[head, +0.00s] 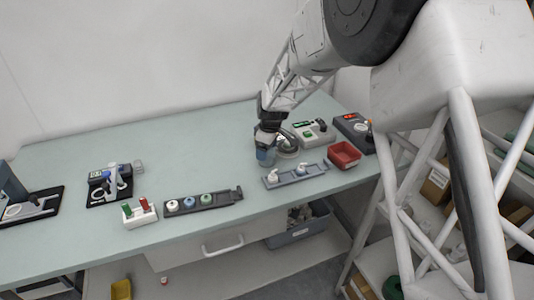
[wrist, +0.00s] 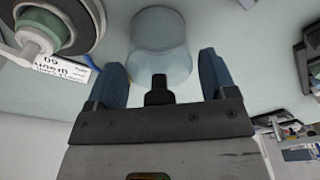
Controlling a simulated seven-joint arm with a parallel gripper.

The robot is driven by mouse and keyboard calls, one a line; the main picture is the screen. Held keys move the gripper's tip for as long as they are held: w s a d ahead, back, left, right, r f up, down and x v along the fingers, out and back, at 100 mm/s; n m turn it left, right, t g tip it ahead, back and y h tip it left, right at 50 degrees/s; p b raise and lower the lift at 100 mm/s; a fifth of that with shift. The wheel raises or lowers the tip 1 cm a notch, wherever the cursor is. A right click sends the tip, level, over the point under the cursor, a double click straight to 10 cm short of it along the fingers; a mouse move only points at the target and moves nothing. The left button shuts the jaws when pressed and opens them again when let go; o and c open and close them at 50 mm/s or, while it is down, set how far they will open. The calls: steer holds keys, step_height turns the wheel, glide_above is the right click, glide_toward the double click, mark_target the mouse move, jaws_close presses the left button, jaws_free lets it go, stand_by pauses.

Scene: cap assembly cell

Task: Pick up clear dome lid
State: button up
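The clear dome lid (wrist: 160,42) is a pale, see-through, bluish rounded cylinder on the table in the wrist view. It lies beyond and partly between my gripper's (wrist: 162,68) two blue fingers. The fingers are spread apart, with gaps on both sides of the lid, and hold nothing. In the head view my gripper (head: 266,146) is low over the far right part of the table, at the bluish clear lid (head: 266,158). Its fingers are hard to make out there.
A round green-and-white part on a dark ring (wrist: 40,35) stands close by, with a paper label (wrist: 60,68). A red bin (head: 343,155) and a grey rack (head: 296,174) are to the right. The table's back left is clear.

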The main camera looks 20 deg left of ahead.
steer(key=c, duration=0.6)
steer(key=shift+r, duration=5)
steer(key=w+d, duration=0.1)
steer(key=w, duration=0.2)
steer(key=w+d, duration=0.2)
steer(key=w, duration=0.1)
steer(key=w+d, duration=0.2)
steer(key=w, duration=0.1)
